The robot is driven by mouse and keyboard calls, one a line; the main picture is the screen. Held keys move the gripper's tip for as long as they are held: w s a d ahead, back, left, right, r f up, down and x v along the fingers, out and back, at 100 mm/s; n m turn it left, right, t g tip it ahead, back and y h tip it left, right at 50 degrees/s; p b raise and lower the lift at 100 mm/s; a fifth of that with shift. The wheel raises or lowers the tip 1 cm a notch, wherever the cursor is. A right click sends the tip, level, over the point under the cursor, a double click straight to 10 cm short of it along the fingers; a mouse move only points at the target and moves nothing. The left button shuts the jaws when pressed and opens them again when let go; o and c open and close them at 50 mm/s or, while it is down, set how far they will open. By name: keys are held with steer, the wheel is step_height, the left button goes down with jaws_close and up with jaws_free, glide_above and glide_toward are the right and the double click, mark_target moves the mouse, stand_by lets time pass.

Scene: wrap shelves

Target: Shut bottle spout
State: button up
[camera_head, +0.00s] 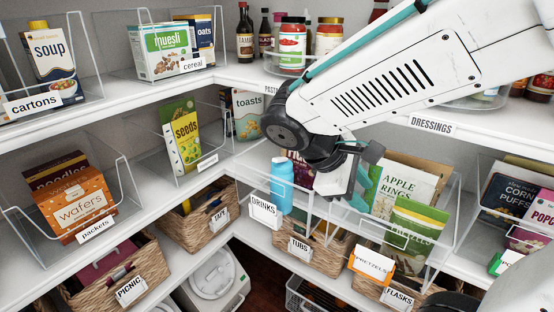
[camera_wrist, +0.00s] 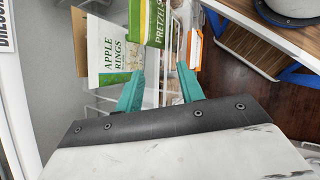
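A light blue bottle (camera_head: 282,186) stands upright in the clear bin labelled DRINKS (camera_head: 264,211) on the middle shelf, near the shelf corner. Its spout is too small to make out. My gripper (camera_head: 366,192) is to the right of the bottle, apart from it, in front of the snack bags. In the wrist view my gripper (camera_wrist: 160,72) shows two teal fingers spread apart with nothing between them. The bottle does not show in the wrist view.
An Apple Rings bag (camera_head: 403,190) and a green pretzel bag (camera_head: 415,225) stand in a clear bin right of the gripper. Baskets labelled TUBS (camera_head: 320,252) and FLASKS (camera_head: 392,293) sit below. The upper shelf edge (camera_head: 470,131) runs close above my gripper.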

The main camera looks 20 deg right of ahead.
steer(key=w+a+f+n+t+h, duration=0.2)
steer(key=w+a+n+t+h, duration=0.2)
steer(key=w+n+h, duration=0.5)
steer(key=n+t+y, duration=0.2)
steer(key=n+t, duration=0.6)
glide_toward(274, 160)
steer(key=x, duration=1)
jaws_close()
